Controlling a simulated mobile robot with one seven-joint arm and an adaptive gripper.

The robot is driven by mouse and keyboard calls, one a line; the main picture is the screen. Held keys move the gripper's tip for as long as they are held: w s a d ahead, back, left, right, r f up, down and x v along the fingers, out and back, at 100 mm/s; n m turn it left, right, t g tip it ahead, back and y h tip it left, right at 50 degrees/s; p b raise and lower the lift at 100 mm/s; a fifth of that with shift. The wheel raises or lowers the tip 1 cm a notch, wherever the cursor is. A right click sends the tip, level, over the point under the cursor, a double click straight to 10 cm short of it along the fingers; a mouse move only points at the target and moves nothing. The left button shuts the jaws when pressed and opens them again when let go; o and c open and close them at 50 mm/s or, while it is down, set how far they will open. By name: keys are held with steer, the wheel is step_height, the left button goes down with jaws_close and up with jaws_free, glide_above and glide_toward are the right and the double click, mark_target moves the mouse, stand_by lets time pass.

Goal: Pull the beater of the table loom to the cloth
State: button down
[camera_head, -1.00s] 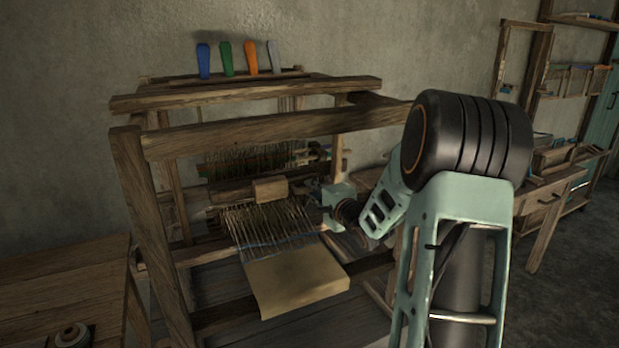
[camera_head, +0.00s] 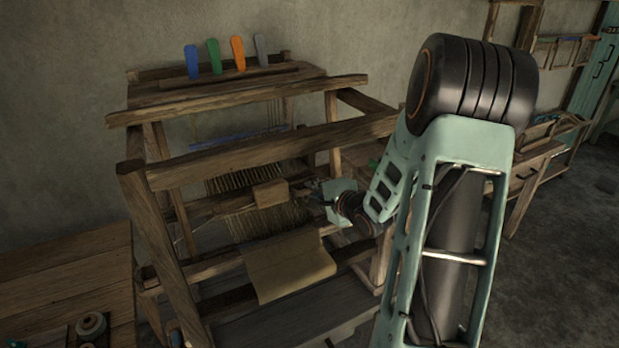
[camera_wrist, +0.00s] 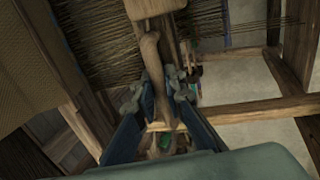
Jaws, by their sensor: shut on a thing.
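The table loom (camera_head: 255,140) is a brown wooden frame. Its beater (camera_head: 225,205) is a wooden bar across the warp threads with a pale block (camera_head: 270,193) at its middle. The tan cloth (camera_head: 290,267) lies in front, with a short stretch of bare warp (camera_head: 262,222) between it and the beater. My gripper (camera_head: 317,190) is at the right of the block, its fingertips small and partly hidden. In the wrist view its dark fingers (camera_wrist: 160,88) close around a rounded wooden handle (camera_wrist: 151,55) that runs up to the block.
Upright loom posts and beams (camera_head: 158,240) surround the working space. Blue, green, orange and grey pieces (camera_head: 238,53) stand on the loom's top. A wooden table (camera_head: 65,275) stands at left, another bench (camera_head: 535,165) at right.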

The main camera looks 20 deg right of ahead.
steer(key=shift+s+d+r, duration=0.1)
steer(key=shift+s+r, duration=0.05)
steer(key=shift+s, duration=0.55)
steer(key=c, duration=2.3)
jaws_free()
steer(key=shift+s+r, duration=0.1)
steer(key=shift+s, duration=0.05)
steer(key=shift+o, duration=0.2)
steer(key=v, duration=1.2)
steer(key=shift+s+r, duration=0.15)
steer(key=shift+s, duration=0.05)
steer(key=shift+d, duration=0.1)
